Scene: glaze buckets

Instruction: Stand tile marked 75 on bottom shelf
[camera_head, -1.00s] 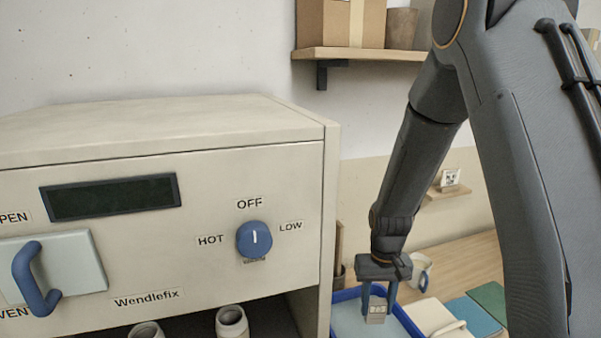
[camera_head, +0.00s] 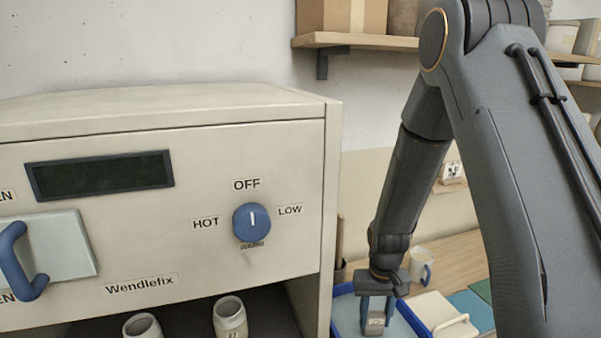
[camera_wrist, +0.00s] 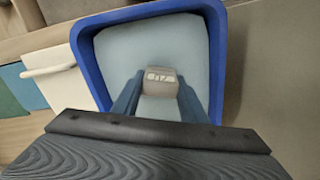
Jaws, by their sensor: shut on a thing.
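My gripper (camera_head: 376,318) points down over the blue-rimmed tray (camera_head: 425,330). It is shut on a small pale grey-beige tile (camera_head: 375,328), which has a mark on its face. In the wrist view my gripper (camera_wrist: 158,92) has the tile (camera_wrist: 158,84) between its two blue fingers, over the pale inside of the tray (camera_wrist: 218,50). The tile's number is too small and blurred to read for sure. I cannot tell whether the tile touches the tray floor.
A cream cabinet with a blue knob (camera_head: 251,222) stands left of the arm, with pale jars (camera_head: 230,318) in its lower opening. An upper wall shelf (camera_head: 360,42) holds a box. A lower small shelf (camera_head: 450,186) holds a white marked piece. A mug (camera_head: 419,265) stands behind the tray.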

